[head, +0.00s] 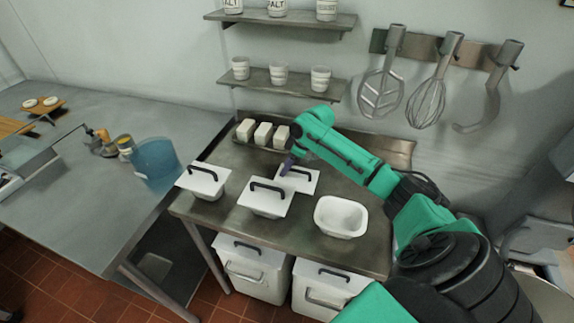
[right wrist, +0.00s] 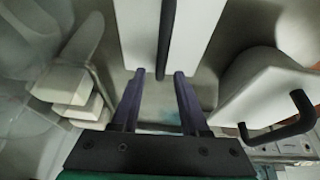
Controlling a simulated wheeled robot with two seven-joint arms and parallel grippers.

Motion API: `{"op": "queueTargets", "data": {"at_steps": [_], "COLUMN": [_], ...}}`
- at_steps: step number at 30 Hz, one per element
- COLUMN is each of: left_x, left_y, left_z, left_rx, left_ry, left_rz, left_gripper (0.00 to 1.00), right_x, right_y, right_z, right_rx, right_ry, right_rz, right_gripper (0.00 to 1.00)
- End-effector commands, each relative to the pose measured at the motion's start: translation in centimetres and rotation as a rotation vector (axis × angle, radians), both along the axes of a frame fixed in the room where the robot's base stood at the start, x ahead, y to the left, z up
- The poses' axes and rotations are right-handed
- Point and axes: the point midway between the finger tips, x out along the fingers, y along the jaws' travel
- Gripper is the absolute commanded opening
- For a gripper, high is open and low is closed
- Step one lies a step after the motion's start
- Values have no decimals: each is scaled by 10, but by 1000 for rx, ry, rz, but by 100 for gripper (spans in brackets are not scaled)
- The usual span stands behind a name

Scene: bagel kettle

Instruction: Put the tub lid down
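A white tub lid (head: 311,182) with a black handle lies apparently flat on the metal table behind the middle tub, which partly hides it. The open, lidless white tub (head: 341,217) stands to its front right. My right gripper (head: 288,164) is over the lid's handle. In the right wrist view the lid (right wrist: 202,30) is ahead of the purple fingers (right wrist: 160,78). They stand apart with the black handle (right wrist: 165,45) in line with the gap, and clear space shows on both sides of it. My left gripper is not in view.
Lidded tubs stand at left (head: 203,181) and middle (head: 262,198); the middle one is close at right in the wrist view (right wrist: 262,92). White blocks (head: 264,134) stand behind. Lidded bins (head: 250,265) are below. Shelves (head: 285,84) and hanging whisks (head: 428,100) are on the wall.

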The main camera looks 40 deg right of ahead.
Motion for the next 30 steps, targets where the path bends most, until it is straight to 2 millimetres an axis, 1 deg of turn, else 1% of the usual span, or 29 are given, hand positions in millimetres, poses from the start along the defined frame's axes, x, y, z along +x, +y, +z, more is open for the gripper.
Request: {"op": "queueTargets", "data": {"at_steps": [6, 8, 10, 14, 18, 21, 25, 30], "left_x": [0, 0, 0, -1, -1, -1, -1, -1], "left_y": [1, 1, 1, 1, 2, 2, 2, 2], "left_z": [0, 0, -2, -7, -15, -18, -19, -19], "left_rx": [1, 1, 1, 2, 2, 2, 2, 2], "left_ry": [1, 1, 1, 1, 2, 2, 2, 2], "left_rz": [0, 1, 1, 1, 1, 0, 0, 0], "left_gripper": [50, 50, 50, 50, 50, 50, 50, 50], "right_x": [0, -1, -3, -13, -26, -34, -39, -40], "right_y": [0, -1, -3, -10, -18, -22, -25, -25], "right_z": [1, 3, 10, 36, 72, 93, 108, 112], "right_rx": [0, 0, -1, -4, -3, -3, 0, 1], "right_ry": [0, -1, -2, -4, -4, -2, 0, 0], "right_rz": [0, 0, -1, 0, -1, 0, 0, 0], "right_gripper": [44, 44, 44, 44, 44, 44, 44, 44]}}
